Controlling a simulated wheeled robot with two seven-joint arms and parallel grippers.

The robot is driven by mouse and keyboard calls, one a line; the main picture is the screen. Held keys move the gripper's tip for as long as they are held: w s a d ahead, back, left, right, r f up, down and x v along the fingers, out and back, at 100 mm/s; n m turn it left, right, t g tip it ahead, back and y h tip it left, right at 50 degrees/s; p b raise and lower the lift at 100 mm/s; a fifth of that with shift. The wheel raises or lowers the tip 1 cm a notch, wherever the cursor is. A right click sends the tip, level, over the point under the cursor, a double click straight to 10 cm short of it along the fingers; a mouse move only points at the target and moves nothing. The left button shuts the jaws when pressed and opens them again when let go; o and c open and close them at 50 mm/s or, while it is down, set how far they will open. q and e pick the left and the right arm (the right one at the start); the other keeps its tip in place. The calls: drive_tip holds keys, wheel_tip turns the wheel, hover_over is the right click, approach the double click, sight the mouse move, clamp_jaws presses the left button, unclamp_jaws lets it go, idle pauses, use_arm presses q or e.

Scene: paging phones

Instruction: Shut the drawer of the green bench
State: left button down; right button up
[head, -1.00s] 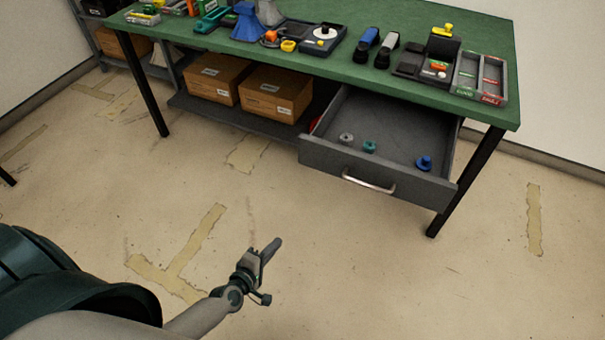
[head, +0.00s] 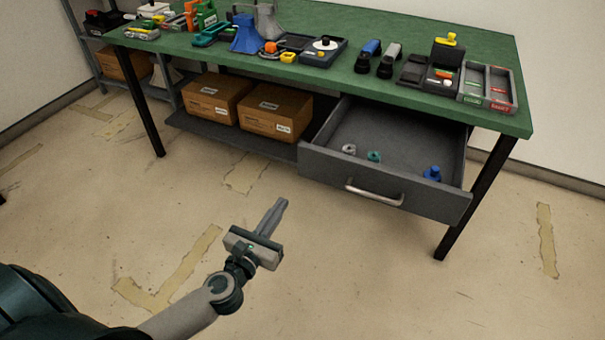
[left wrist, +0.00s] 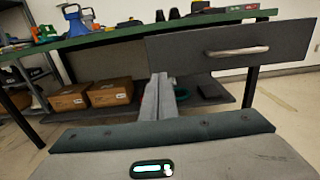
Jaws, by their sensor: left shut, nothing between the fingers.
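The green bench (head: 400,106) stands across the upper part of the head view. Its grey drawer (head: 385,183) is pulled out under the right half, with a metal bar handle (head: 374,194) on its front. Several small parts lie inside, among them a blue one (head: 432,173) and a teal one (head: 374,156). My left gripper (head: 277,207) is shut and empty, in front of the drawer and to the left of its handle, apart from it. In the left wrist view the drawer front (left wrist: 275,50) and handle (left wrist: 238,51) show to the upper right of the fingers (left wrist: 160,95). My right gripper is out of view.
Two cardboard boxes (head: 275,112) sit on the shelf under the bench, left of the drawer. A black bench leg (head: 478,197) stands right of the drawer. Tools and trays cover much of the top. The floor in front is clear, with worn tape marks.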

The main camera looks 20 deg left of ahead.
sight(308, 165)
use_arm(q)
drive_tip(key=shift+w, duration=0.15)
